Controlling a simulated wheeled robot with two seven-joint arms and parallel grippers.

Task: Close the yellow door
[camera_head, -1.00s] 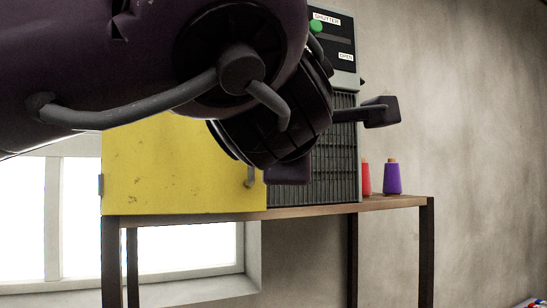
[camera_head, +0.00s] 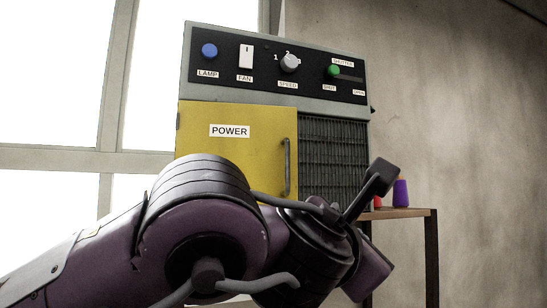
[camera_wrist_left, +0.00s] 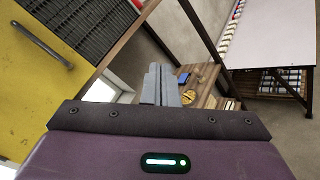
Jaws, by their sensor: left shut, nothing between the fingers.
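The yellow door (camera_head: 232,135) is labelled POWER and has a grey vertical handle on its right side. It looks flush with the front of the grey cabinet (camera_head: 368,95), next to the dark grille. My left arm covers its lower part in the head view. In the left wrist view the door (camera_wrist_left: 38,85) and its handle fill the upper left. My left gripper (camera_wrist_left: 162,85) shows there with its fingers together and empty, to the right of the door and apart from it. My right gripper is in neither view.
The cabinet stands on a wooden table (camera_head: 402,213). Several controls line its top panel (camera_head: 272,68). A purple spool (camera_head: 400,192) and a partly hidden red one stand to its right. A window is behind at left. The wrist view shows another table (camera_wrist_left: 270,30) and wooden furniture farther off.

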